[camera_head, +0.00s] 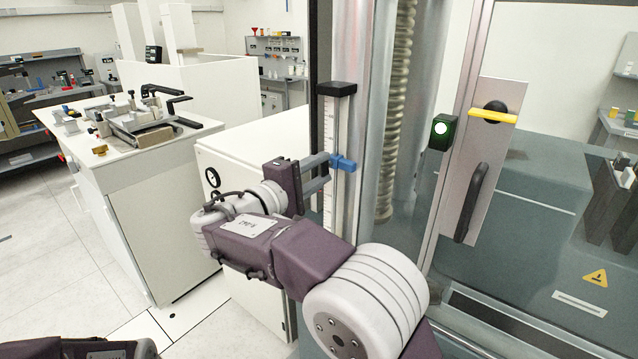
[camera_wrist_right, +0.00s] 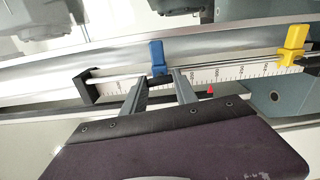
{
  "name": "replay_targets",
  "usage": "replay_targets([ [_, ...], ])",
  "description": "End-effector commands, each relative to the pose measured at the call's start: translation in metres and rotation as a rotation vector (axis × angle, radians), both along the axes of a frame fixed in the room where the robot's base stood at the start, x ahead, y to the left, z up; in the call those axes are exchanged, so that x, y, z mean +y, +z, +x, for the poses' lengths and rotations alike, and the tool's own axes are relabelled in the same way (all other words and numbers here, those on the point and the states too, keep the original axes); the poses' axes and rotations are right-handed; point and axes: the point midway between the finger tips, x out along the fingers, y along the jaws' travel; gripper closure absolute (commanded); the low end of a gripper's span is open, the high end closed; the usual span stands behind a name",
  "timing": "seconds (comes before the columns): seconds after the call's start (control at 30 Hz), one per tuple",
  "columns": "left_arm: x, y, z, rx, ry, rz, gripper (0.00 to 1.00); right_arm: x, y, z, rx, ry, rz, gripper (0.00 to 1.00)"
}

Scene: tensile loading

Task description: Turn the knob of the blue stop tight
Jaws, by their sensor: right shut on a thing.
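The blue stop (camera_head: 343,163) sits on the upright rod beside a white scale on the machine's column. It also shows in the right wrist view (camera_wrist_right: 157,56), next to the scale. My right gripper (camera_head: 328,170) reaches it from the left. In the right wrist view its two fingers (camera_wrist_right: 159,78) stand on both sides of a dark piece at the stop, and they are shut on the stop's knob. The knob is mostly hidden by the fingers. My left gripper is outside the view; only part of an arm of mine shows at the bottom left.
A yellow stop (camera_wrist_right: 292,46) sits farther along the same scale, past a red pointer (camera_wrist_right: 210,89). A ribbed screw column (camera_head: 398,100) and a panel with a black handle (camera_head: 472,200) stand to the right. A white bench (camera_head: 150,150) with fixtures stands at the left.

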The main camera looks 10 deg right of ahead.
Motion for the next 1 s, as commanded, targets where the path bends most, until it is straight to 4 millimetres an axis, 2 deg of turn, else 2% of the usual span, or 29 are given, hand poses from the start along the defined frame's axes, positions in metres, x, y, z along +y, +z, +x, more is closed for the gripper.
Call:
replay_targets([
  [0.03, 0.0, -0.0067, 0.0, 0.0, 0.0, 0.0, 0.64, -0.0002, -0.0031, -0.0001, -0.017, 0.0, 0.014, 1.0],
  [0.23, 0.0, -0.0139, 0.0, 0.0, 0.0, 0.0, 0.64, -0.0002, -0.0011, -0.0001, -0.065, 0.0, 0.05, 1.0],
  [0.8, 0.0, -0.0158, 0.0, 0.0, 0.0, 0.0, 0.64, -0.0001, 0.001, 0.0, -0.087, 0.0, 0.066, 1.0],
  [0.83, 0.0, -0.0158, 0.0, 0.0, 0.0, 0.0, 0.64, -0.0001, 0.001, 0.0001, -0.087, 0.0, 0.066, 0.6],
  [0.9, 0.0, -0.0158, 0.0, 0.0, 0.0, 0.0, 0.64, -0.0001, 0.0009, 0.0, -0.087, 0.0, 0.066, 0.44],
  [1.0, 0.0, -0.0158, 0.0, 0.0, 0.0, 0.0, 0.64, -0.0001, 0.0007, 0.0, -0.085, 0.0, 0.066, 0.44],
])
